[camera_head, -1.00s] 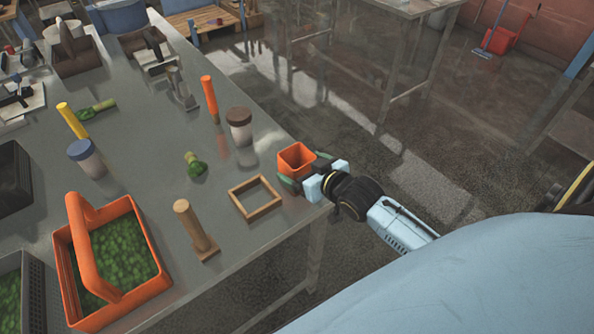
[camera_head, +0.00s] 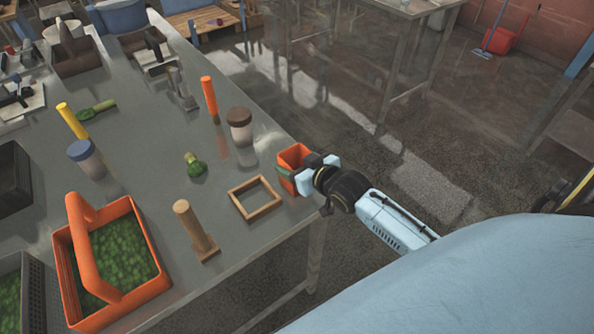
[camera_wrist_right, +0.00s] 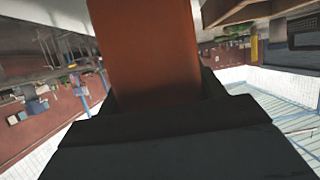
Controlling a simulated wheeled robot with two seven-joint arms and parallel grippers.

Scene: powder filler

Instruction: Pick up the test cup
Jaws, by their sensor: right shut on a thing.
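The test cup appears to be the orange square cup (camera_head: 293,157) at the right edge of the grey table. My right gripper (camera_head: 300,174) is shut on it, with a finger against its near side. The cup is upright; I cannot tell whether its base is on the table. In the right wrist view the orange cup (camera_wrist_right: 155,50) fills the middle between the dark parts of the right gripper (camera_wrist_right: 160,115). My left gripper is not in view.
A wooden square frame (camera_head: 255,199) lies just left of the cup. A brown-lidded jar (camera_head: 240,126) stands behind it, and a wooden stamp (camera_head: 195,230) nearer. An orange basket (camera_head: 148,235) of green pieces stands at left. Free floor lies to the right.

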